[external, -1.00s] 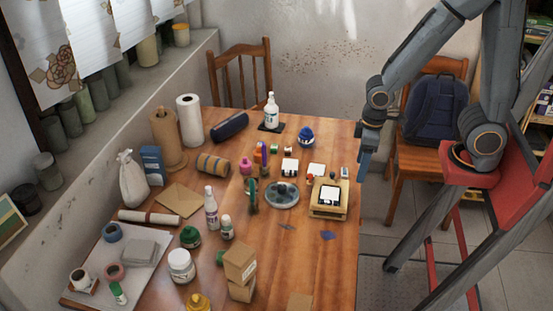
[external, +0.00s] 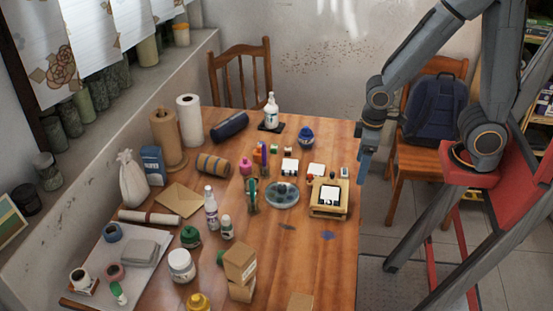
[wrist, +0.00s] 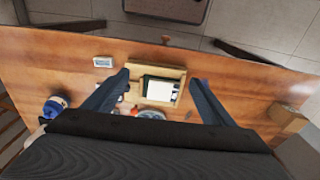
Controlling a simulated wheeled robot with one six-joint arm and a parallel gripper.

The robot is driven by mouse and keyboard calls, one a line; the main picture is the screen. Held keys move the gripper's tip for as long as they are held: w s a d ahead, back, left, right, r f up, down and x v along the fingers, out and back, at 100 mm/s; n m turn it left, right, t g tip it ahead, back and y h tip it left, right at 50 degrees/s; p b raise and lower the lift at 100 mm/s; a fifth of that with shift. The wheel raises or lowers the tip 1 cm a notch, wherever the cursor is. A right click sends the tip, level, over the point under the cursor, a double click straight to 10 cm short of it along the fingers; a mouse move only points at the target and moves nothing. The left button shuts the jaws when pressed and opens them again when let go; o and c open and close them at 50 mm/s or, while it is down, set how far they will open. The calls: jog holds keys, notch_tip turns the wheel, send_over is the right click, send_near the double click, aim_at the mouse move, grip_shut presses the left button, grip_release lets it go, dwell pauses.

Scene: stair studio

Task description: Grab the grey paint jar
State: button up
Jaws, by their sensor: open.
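My gripper (external: 364,177) hangs open and empty at the right edge of the table, pointing down. In the wrist view, its two fingers (wrist: 160,77) are spread wide, with a wooden tray between them in the picture. No paint jar is plainly grey. A pale, whitish jar (external: 181,266) stands at the front left of the table, far from my gripper. I cannot tell whether it is the grey one. Near it stand a green jar (external: 190,237) and a yellow-topped jar (external: 198,303). A blue jar (external: 305,137) stands at the back; it also shows in the wrist view (wrist: 55,106).
The wooden tray (external: 318,212) lies near the table's right edge, beside a round grey-green dish (external: 282,202). Stacked cardboard boxes (external: 240,264), bottles and paper rolls crowd the left half. The right front of the table is mostly clear. A chair with a backpack (external: 435,108) stands right.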

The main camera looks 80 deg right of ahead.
jog(key=shift+r, duration=0.1)
notch_tip(320, 180, up, 5)
jog(key=w+a+n+b, duration=0.1)
jog(key=w+a+b, duration=0.25)
jog(key=w, duration=0.55)
jog(key=w+a+n+b, duration=0.2)
jog(key=w+a, duration=0.2)
jog(key=w, duration=0.6)
jog(key=n+t+y+b, duration=0.25)
jog(key=n+b, duration=0.35)
jog(key=b, duration=0.4)
send_over(181, 255)
jog(key=s+d, duration=0.1)
jog(key=shift+y, duration=0.35)
jog(key=f, duration=1.2)
jog(key=shift+w+a, duration=0.15)
jog(key=shift+w, duration=0.1)
jog(key=shift+s+p+x, duration=0.15)
jog(key=shift+p+x, duration=0.1)
jog(key=shift+x, duration=1.1)
jog(key=shift+s+p+x, duration=0.15)
jog(key=shift+p+x, duration=0.05)
jog(key=shift+x, duration=1.1)
jog(key=c, duration=1.4)
jog(key=shift+o, duration=0.2)
